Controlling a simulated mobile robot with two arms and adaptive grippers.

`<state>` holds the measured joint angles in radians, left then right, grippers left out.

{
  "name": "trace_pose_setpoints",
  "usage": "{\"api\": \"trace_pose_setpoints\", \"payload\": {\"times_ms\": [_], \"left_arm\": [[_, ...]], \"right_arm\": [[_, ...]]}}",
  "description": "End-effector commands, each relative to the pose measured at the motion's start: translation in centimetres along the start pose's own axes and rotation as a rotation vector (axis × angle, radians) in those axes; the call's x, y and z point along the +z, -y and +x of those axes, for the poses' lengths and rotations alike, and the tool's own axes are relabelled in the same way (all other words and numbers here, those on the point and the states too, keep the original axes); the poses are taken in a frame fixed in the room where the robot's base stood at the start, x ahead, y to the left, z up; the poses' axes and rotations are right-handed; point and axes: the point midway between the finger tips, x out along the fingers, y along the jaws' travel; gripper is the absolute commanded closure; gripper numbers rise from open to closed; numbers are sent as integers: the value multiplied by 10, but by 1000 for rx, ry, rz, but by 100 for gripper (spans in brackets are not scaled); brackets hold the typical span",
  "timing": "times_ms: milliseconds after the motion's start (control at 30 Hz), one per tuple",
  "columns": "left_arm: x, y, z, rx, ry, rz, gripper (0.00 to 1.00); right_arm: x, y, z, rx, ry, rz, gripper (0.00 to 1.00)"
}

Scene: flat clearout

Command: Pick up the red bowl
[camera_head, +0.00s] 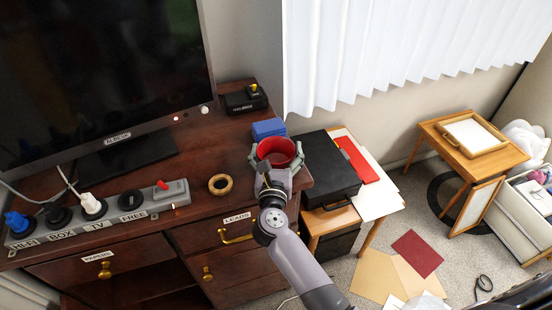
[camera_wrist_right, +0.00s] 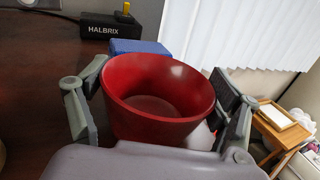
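The red bowl (camera_head: 276,151) stands upright and empty near the right end of the dark wooden cabinet top. In the right wrist view the bowl (camera_wrist_right: 158,95) fills the middle, its inside visible. My right gripper (camera_head: 277,158) is at the bowl, with one finger on each side of it. In the wrist view the fingers (camera_wrist_right: 160,105) are spread wide around the bowl; a gap shows beside its lower right side. Whether either pad touches the rim is hard to tell. My left gripper is not in view.
A blue block (camera_head: 268,128) is just behind the bowl, and a black Halbrix box (camera_head: 245,100) stands farther back. A wooden ring (camera_head: 220,184) and a power strip (camera_head: 100,213) lie left. A black case (camera_head: 328,170) sits beyond the cabinet's right edge.

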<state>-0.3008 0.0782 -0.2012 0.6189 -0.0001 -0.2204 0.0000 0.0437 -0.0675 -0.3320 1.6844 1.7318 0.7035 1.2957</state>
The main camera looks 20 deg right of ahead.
Motion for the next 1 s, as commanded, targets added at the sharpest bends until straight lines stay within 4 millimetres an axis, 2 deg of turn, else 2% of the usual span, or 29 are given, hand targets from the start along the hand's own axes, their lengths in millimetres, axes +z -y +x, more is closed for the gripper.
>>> {"api": "trace_pose_setpoints", "payload": {"times_ms": [67,500,733,867,1000], "left_arm": [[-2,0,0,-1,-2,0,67],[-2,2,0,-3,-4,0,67],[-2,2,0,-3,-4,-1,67],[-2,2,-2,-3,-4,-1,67],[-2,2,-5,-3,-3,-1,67]], "right_arm": [[0,0,0,0,-1,1,26],[1,0,0,0,1,1,54],[3,0,0,0,2,2,54],[17,0,0,-1,3,6,54],[46,-1,0,0,4,8,54]]}}
